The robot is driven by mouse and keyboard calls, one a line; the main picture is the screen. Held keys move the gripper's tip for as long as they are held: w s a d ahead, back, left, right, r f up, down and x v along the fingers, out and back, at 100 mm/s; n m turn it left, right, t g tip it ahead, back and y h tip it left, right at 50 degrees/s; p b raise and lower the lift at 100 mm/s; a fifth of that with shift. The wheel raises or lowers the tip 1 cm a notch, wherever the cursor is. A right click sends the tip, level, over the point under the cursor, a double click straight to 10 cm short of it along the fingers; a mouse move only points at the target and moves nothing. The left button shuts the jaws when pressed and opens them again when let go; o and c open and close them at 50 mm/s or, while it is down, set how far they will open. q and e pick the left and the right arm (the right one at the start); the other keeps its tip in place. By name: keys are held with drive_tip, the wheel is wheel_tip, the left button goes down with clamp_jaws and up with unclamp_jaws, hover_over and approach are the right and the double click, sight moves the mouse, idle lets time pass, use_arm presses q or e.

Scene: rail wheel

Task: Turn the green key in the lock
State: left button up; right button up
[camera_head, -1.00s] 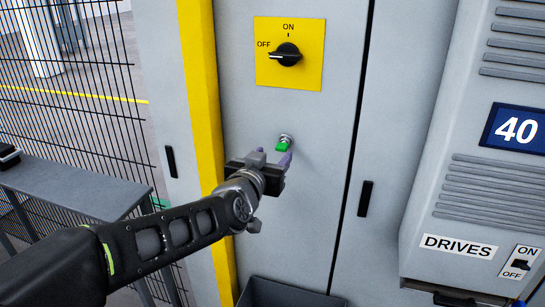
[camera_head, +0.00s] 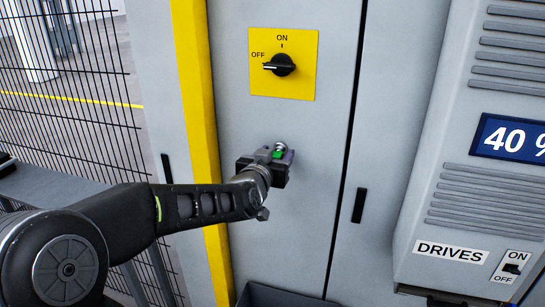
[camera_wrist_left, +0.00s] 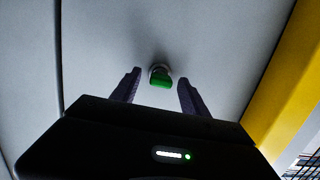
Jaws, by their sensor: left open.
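The green key (camera_head: 278,154) sits in a round metal lock (camera_head: 280,147) on the grey cabinet door. In the left wrist view the green key (camera_wrist_left: 161,81) shows between and just beyond my two purple fingers. My left gripper (camera_head: 279,156) is open in front of the lock, with a finger to each side of the key. In the left wrist view my left gripper (camera_wrist_left: 158,88) shows gaps between each finger and the key, with nothing held. In the head view the gripper body hides the key's lower part. My right gripper is not in view.
A black rotary switch (camera_head: 280,65) on a yellow plate above the lock points to OFF. A black door handle (camera_head: 359,205) is to the right. A drives box (camera_head: 460,190) with a 40 % display juts out further right. Black mesh fencing (camera_head: 75,110) stands at left.

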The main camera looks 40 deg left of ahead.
use_arm(q)
clamp_jaws()
idle(0.7)
